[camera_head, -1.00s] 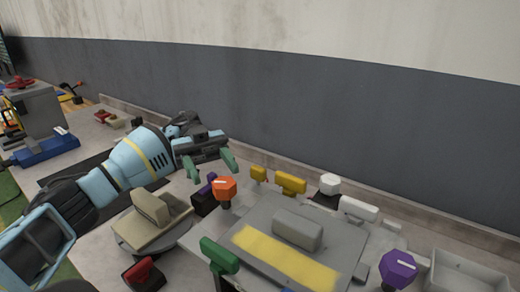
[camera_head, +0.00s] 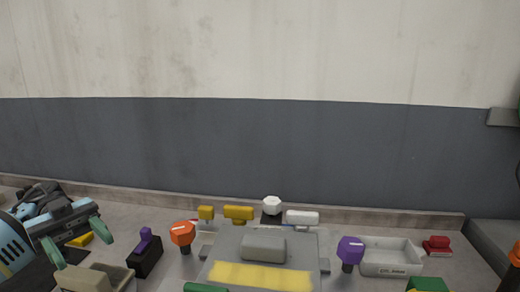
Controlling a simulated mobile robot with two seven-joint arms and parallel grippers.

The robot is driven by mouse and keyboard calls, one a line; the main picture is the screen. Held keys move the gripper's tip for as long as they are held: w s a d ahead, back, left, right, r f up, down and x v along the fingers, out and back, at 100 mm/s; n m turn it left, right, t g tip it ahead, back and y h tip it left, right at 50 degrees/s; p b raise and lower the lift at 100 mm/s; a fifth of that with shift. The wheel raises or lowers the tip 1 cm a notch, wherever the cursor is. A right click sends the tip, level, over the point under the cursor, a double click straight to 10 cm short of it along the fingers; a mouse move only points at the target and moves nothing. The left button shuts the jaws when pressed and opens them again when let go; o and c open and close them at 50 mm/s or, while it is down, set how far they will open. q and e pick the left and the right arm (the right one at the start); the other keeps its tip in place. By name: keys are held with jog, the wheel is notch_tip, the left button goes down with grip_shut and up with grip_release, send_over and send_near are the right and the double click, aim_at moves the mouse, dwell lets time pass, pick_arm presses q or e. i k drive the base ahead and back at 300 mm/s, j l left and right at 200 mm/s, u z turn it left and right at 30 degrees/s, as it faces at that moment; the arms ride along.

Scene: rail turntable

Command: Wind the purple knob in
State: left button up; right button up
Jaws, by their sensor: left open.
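The purple knob (camera_head: 350,250) is a faceted head on a dark stem. It stands at the right side of the grey machine (camera_head: 225,245), which has a yellow strip on top.
An orange knob (camera_head: 182,234) stands left of the machine, near a black block with a purple top (camera_head: 146,256). A white tray (camera_head: 391,270) is just right of the purple knob. A red block (camera_head: 437,246) lies beyond it. A wall runs behind.

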aim_at(350, 251)
jog(key=k+j, duration=0.25)
jog(key=j, duration=0.15)
jog(key=k+j, duration=0.2)
jog(key=j, duration=0.2)
jog(key=k+j, duration=0.25)
jog(key=j, duration=0.2)
